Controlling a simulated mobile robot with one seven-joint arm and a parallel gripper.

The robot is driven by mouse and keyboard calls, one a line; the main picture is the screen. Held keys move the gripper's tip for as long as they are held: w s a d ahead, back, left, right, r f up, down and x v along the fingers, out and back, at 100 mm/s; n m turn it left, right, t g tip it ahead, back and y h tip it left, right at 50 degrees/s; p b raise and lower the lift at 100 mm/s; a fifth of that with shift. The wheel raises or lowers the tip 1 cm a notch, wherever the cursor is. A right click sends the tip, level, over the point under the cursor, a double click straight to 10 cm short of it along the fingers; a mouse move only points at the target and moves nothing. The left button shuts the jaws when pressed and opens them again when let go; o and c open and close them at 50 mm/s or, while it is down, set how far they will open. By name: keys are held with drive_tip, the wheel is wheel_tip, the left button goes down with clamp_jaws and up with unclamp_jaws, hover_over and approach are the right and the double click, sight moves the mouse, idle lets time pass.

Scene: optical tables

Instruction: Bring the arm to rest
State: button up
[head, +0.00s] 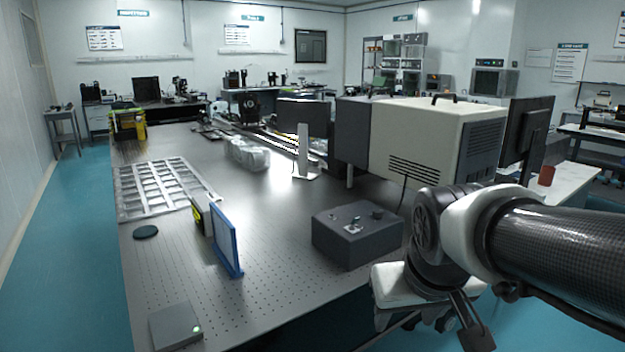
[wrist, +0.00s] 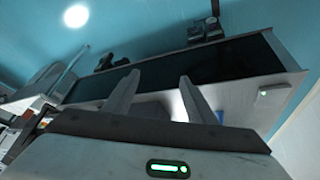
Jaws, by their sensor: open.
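My arm reaches in from the right of the head view and bends down at the near right edge of the optical table (head: 270,305). My gripper (head: 472,325) hangs low there, beside the table, and is partly cut off from clear view by my wrist. In the wrist view my gripper (wrist: 160,76) shows two pale fingers standing well apart. Nothing is between them, so it is open and empty. Beyond the fingers are a long dark surface with a pale border and blue floor.
A dark control box (head: 357,235) and a large beige instrument (head: 435,145) stand near my arm. A blue-framed panel (head: 227,240), a grey box with a green light (head: 175,326) and a compartment tray (head: 160,187) are on the left. Blue floor (head: 530,325) is open at lower right.

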drive_tip(key=s+r, duration=0.1)
drive_tip(key=s, duration=0.7)
wheel_tip(320, 180, up, 22)
drive_tip(key=p, duration=2.1)
drive_tip(key=shift+s+f+m, duration=0.15)
drive_tip(key=shift+f+m, duration=0.1)
drive_tip(key=shift+m, duration=0.15)
drive_tip(key=shift+a, duration=0.1)
drive_tip(key=shift+a, duration=0.1)
